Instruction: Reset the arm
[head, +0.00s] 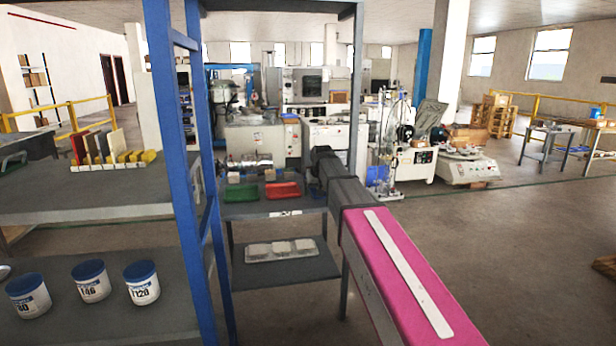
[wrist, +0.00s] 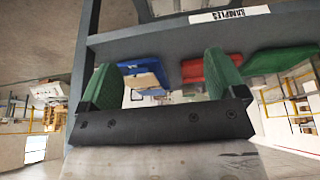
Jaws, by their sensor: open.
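My arm (head: 400,270), in a pink and grey cover, reaches forward from the lower right to a dark bench (head: 235,212). In the wrist view my gripper (wrist: 166,78) has its two green fingers well apart, with nothing held between them. That view appears upside down. Beyond the fingers are a blue tray (wrist: 145,62) with a pale piece in it, a red tray (wrist: 192,70) and a green tray (wrist: 285,60). In the head view the gripper is too small to make out clearly near the dark arm joint (head: 322,157).
A blue shelf post (head: 172,130) stands left of the arm. Several white tubs (head: 90,281) sit on the left lower shelf, and a rack of coloured plates (head: 115,160) above. A pale tray (head: 280,250) lies under the bench. Open floor (head: 520,250) lies to the right.

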